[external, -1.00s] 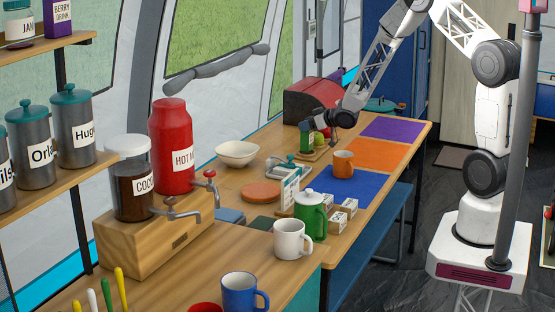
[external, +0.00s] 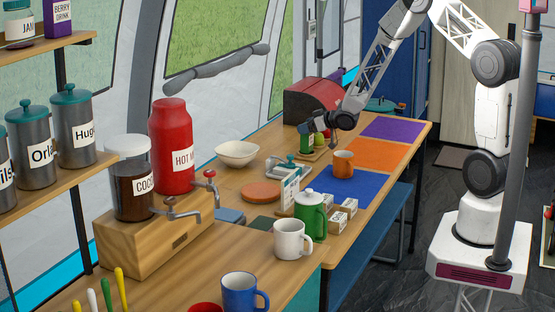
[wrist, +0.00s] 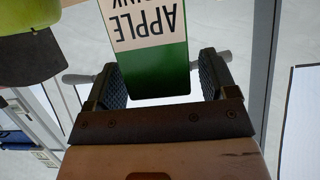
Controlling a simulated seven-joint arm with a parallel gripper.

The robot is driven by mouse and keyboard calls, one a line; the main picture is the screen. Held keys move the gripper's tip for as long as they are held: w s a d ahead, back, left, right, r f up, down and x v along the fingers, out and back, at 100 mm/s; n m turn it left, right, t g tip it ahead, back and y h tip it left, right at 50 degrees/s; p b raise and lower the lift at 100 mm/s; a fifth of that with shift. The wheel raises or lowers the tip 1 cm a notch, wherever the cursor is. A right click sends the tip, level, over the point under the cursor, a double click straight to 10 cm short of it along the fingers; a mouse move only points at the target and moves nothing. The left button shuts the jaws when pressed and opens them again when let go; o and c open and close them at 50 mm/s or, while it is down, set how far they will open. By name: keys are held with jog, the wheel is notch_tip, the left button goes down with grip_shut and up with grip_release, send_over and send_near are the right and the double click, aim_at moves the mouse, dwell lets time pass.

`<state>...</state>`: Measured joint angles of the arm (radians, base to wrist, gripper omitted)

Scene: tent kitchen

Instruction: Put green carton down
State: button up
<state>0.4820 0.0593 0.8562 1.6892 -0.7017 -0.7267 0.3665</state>
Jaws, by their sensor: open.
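The green carton (wrist: 160,72), with a white panel reading "APPLE", is between my gripper's fingers in the wrist view. My gripper (wrist: 162,82) is open around it, with a narrow gap on each side. In the external view my gripper (external: 314,128) is at the far end of the counter, low beside the red bread-bin-like box. The carton (external: 304,141) shows there as a small green shape, partly hidden by the gripper. I cannot tell exactly how its base meets the surface.
A lime-green round object (wrist: 27,12) is close at the wrist view's upper left. A small wooden board (external: 316,155) is under the gripper area. Purple (external: 392,128) and orange (external: 378,153) mats are clear at right.

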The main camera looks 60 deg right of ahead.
jog(key=shift+r, duration=0.15)
jog(key=shift+s+r, duration=0.15)
jog(key=shift+s, duration=0.25)
jog(key=v, duration=1.1)
jog(key=s+a+r+m+g+h, duration=0.1)
jog(key=s+a+r+g, duration=0.1)
jog(key=s+a+r, duration=0.4)
jog(key=s+a+r+g+h, duration=0.2)
jog(key=s+a+r+g, duration=0.1)
jog(key=a+r, duration=0.65)
jog(key=s+a+r+g+y, duration=0.1)
jog(key=s+a+r+g, duration=0.1)
jog(key=s+a, duration=0.3)
jog(key=s+a+r+g+y, duration=0.1)
jog(key=s+a+r, duration=0.3)
jog(key=s, duration=0.9)
jog(key=s+a+r+g+y, duration=0.1)
jog(key=s+a+r+g, duration=0.1)
jog(key=s+a, duration=0.4)
jog(key=s+g, duration=0.1)
jog(key=s, duration=0.2)
jog(key=shift+a+r+n, duration=0.3)
jog(key=shift+r+n, duration=0.1)
